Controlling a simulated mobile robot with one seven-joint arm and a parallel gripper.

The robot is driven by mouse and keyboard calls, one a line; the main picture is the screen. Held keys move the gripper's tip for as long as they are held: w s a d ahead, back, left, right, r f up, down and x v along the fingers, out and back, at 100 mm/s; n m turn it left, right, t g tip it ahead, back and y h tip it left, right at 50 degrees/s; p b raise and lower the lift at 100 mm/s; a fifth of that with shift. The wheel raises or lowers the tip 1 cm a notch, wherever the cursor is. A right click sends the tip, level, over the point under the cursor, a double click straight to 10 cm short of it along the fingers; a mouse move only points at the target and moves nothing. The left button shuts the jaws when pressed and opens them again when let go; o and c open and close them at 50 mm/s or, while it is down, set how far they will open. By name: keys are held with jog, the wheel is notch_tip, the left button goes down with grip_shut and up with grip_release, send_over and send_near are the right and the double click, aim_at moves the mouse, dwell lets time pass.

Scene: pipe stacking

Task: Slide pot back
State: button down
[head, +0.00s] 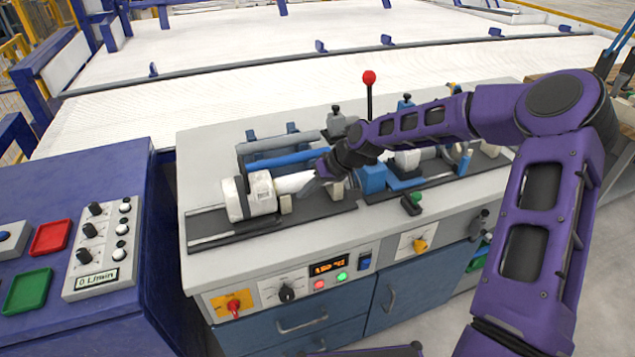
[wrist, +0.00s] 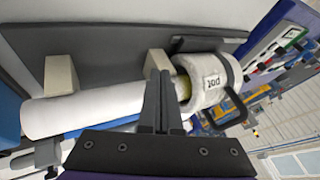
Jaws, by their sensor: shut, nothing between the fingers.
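The pot (head: 249,197) is a thick white cylinder lying on its side at the left end of the dark rail on the bench. In the wrist view the pot (wrist: 213,84) shows its label, a dark handle and a yellowish inside at its open end. A white pipe (head: 292,182) lies in line with the pot, to its right; it also shows in the wrist view (wrist: 75,110). My gripper (head: 310,187) is shut and empty, over the pipe near the pot's open end. My fingers (wrist: 158,85) hide whether the pipe's end enters the pot.
Pale support blocks (wrist: 62,82) stand along the rail (head: 230,233). A blue clamp (head: 371,178) and a red-knobbed lever (head: 369,78) stand right of and behind the pipe. A control panel (head: 104,246) is at left. The rail's left end is bare.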

aim_at(245, 210)
jog(key=shift+x, duration=1.15)
jog(key=shift+s+a+r, duration=0.1)
jog(key=shift+s+a, duration=0.1)
jog(key=shift+a, duration=0.4)
jog(key=shift+s+a+r, duration=0.1)
jog(key=shift+s+a, duration=0.1)
jog(key=shift+a, duration=0.35)
jog(key=shift+s+a, duration=0.15)
jog(key=shift+a, duration=0.5)
jog(key=shift+a, duration=0.1)
jog(key=s+a, duration=0.1)
jog(key=a, duration=0.2)
jog(key=s+a+b, duration=0.1)
jog(key=a, duration=0.2)
jog(key=s+a+b, duration=0.1)
jog(key=a, duration=0.2)
jog(key=shift+a+f, duration=0.1)
jog(key=shift+a, duration=0.2)
jog(key=shift+s+a, duration=0.1)
jog(key=shift+a, duration=0.2)
jog(key=shift+a, duration=0.1)
